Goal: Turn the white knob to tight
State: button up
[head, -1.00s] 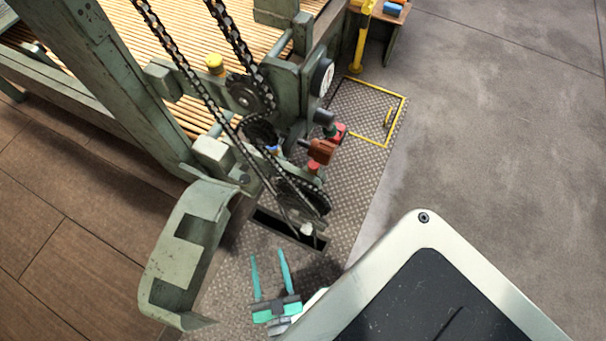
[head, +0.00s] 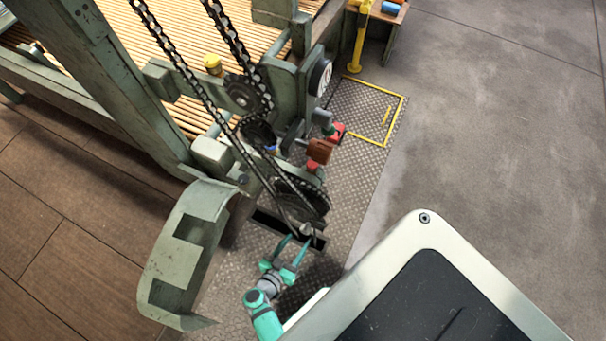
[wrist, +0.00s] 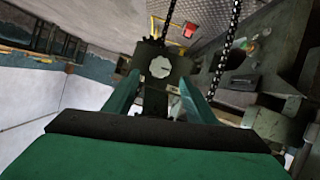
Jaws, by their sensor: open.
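The white knob (wrist: 160,67) is a round, lobed knob on a dark grey-green block, centred between my fingers in the wrist view. Its marks are too small to read. In the head view a small whitish piece (head: 306,229) at the foot of the chain drive appears to be this knob, partly covered by the chains. My gripper (head: 296,241) is teal and open, its fingertips close below that piece. In the wrist view my gripper (wrist: 159,84) has one finger on each side of the knob, apart from it and empty.
Chains (head: 190,80) run down to a dark sprocket (head: 300,200) right by my gripper. A curved green guard (head: 180,250) stands at left, and a dark floor slot (head: 270,222) lies beside the sprocket. Red-brown parts (head: 318,151) sit above. Open concrete floor (head: 500,150) lies at right.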

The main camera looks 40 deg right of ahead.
aim_at(303, 232)
jog(key=shift+x, duration=3.05)
jog(key=c, duration=1)
